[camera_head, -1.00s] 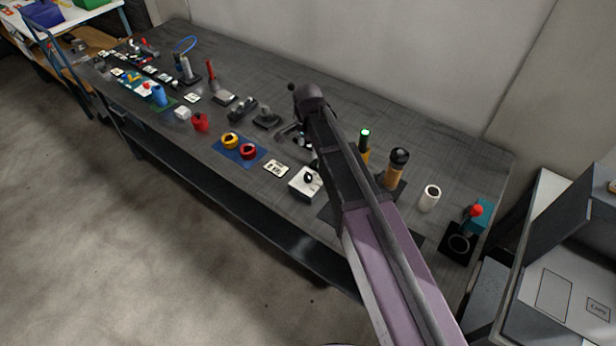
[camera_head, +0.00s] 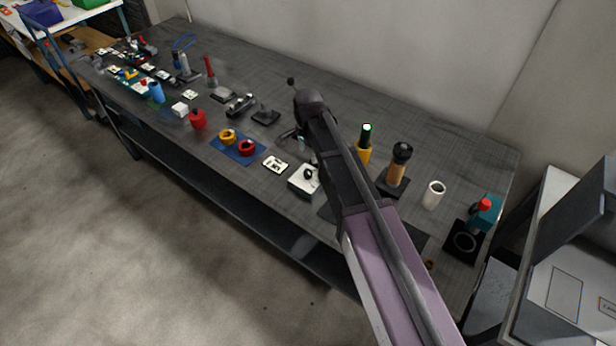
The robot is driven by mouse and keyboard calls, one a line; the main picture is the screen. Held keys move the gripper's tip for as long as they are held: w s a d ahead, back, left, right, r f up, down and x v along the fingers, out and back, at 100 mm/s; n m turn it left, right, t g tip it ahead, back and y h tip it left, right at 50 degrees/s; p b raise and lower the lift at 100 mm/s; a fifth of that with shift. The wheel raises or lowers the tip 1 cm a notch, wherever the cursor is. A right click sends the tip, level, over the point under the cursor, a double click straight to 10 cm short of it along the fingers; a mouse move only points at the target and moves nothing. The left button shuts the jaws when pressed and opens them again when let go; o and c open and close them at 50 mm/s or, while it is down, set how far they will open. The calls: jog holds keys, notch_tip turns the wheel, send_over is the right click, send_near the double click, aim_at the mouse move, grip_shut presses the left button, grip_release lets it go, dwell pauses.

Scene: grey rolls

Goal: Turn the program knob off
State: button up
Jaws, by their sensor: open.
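A white box with a round black knob (camera_head: 308,174) on top stands near the front edge of the bench; I take this to be the program knob. The white box (camera_head: 299,184) is partly covered on its right by my arm. The knob's pointer setting is too small to read. My gripper (camera_head: 293,134) is above the bench, behind the box in the picture, and mostly hidden by my own arm. A dark finger shows at its left. It is open, apart from the knob, and I see nothing held.
A blue mat (camera_head: 236,154) with yellow and red rings and a white switch plate (camera_head: 275,164) lie left of the box. A green-topped yellow post (camera_head: 364,145), a tan-handled tool (camera_head: 397,165) and a white cup (camera_head: 433,194) stand right of my arm.

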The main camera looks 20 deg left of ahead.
aim_at(308, 172)
jog(key=shift+f+b, duration=4.45)
jog(key=shift+f, duration=0.3)
grip_shut()
